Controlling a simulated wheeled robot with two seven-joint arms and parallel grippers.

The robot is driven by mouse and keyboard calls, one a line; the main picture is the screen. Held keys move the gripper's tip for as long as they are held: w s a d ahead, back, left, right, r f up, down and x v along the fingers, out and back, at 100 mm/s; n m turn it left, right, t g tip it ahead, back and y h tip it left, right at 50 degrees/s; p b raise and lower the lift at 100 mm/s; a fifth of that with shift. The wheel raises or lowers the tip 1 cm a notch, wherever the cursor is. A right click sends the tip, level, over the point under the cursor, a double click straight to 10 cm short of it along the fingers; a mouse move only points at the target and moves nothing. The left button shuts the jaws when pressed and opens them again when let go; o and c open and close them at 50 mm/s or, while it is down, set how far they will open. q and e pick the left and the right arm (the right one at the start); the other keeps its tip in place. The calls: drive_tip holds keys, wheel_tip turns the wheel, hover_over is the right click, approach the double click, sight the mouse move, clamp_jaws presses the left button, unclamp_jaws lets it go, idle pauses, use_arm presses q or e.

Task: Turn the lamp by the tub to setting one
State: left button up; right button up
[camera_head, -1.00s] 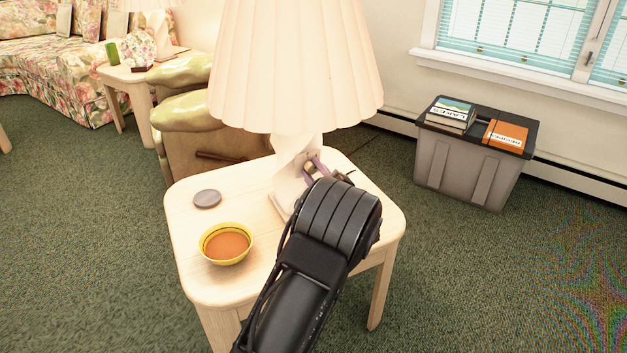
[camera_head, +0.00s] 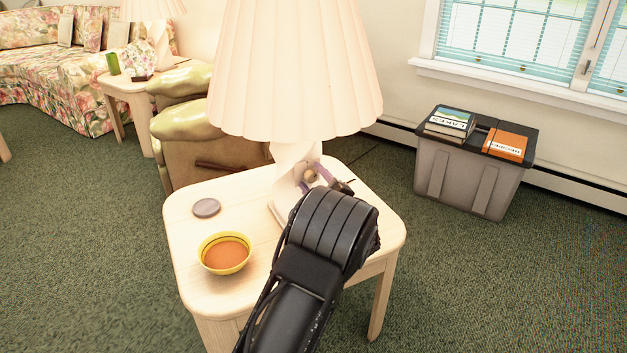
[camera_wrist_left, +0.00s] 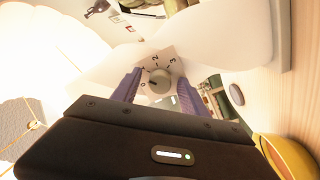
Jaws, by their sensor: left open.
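The lamp (camera_head: 296,70) has a pleated cream shade and a twisted white base, and stands on the pale wooden side table (camera_head: 190,270) nearest the grey tub (camera_head: 463,178). Its round dial knob (camera_wrist_left: 159,81) shows in the left wrist view, with marks 0 to 3 around it. The knob's dark pointer seems to face the 0 side, but it is small. My left gripper (camera_head: 318,174) is at the lamp base, open. In the wrist view its two purple fingers (camera_wrist_left: 160,88) stand either side of the knob; contact cannot be told. My right gripper is not in view.
A yellow bowl of orange contents (camera_head: 225,254) and a grey disc (camera_head: 206,208) lie on the table's left part. Books (camera_head: 505,143) rest on the tub's lid. An armchair (camera_head: 200,155) stands close behind the table. Green carpet is clear at right front.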

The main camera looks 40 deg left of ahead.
use_arm(q)
drive_tip(key=shift+d, duration=0.1)
drive_tip(key=v, duration=0.7)
drive_tip(key=shift+s+d+p, duration=0.2)
drive_tip(key=shift+d+p, duration=0.05)
drive_tip(key=shift+p, duration=0.2)
